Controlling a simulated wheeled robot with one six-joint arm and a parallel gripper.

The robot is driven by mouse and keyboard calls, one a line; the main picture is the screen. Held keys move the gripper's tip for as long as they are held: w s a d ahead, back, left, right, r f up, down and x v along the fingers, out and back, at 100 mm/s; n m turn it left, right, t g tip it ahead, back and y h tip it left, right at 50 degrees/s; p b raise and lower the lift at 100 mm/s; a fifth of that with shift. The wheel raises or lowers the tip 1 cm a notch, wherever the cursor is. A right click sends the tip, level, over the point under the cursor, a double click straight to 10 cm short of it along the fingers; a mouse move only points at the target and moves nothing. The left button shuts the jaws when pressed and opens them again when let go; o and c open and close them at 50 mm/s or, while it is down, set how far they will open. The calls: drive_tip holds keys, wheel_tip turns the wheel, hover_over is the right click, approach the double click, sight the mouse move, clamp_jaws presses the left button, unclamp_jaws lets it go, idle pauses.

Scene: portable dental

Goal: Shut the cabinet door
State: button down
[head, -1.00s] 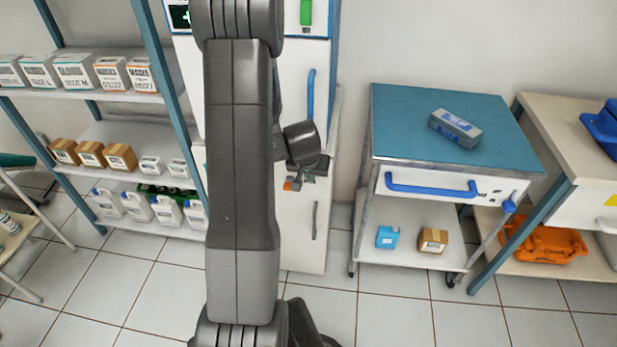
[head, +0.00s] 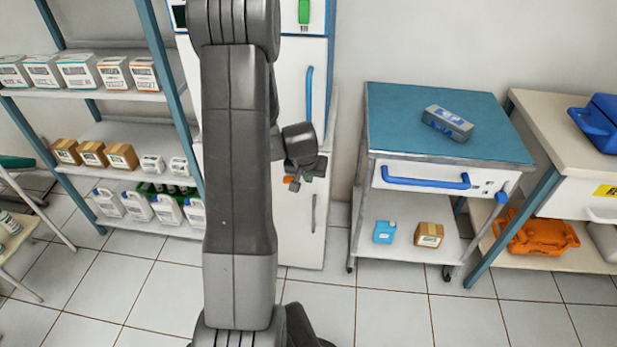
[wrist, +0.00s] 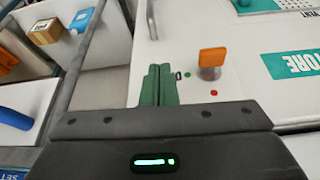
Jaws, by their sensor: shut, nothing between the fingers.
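The tall white cabinet (head: 312,240) stands behind my arm in the head view. Its upper front has a blue vertical handle (head: 309,95) and its lower front a thin grey handle (head: 313,212). My gripper (head: 294,185) is shut and empty in front of the cabinet. In the wrist view the green fingers (wrist: 157,86) are together beside an orange knob (wrist: 213,57), over a white panel (wrist: 185,25) with red and green dots. They look apart from the knob. My arm hides much of the cabinet front, and I cannot tell how far its door stands open.
A trolley (head: 400,115) with a teal top, blue drawer handle and grey-blue box (head: 447,123) stands right of the cabinet. A shelf rack (head: 120,130) with boxes and bottles is on the left. A bench (head: 550,125) is far right. The tiled floor in front is clear.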

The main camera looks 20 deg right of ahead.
drive_tip(key=p+v, duration=0.1)
drive_tip(key=v, duration=0.9)
drive_tip(key=shift+d+f, duration=0.15)
